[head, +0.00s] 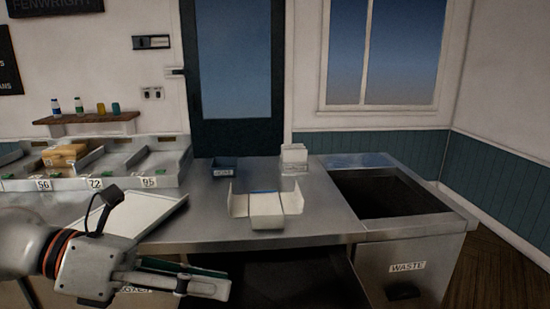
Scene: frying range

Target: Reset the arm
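My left arm comes in from the lower left, and its gripper (205,281) points right, in front of the steel counter (220,235). Its fingers are seen side-on and overlap, so I cannot tell if they are open or shut. I see nothing clearly held in them. The gripper is apart from the open white carton (266,210) on the counter, which stands behind it to the right. A pale flat tray (150,210) lies just behind the gripper. My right gripper is not in view.
A waste opening (390,192) is sunk in the counter's right end. A small dark box (223,168) and a white stack (294,156) stand at the back. Numbered bins (150,183) line the left. The counter's middle has free room around the carton.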

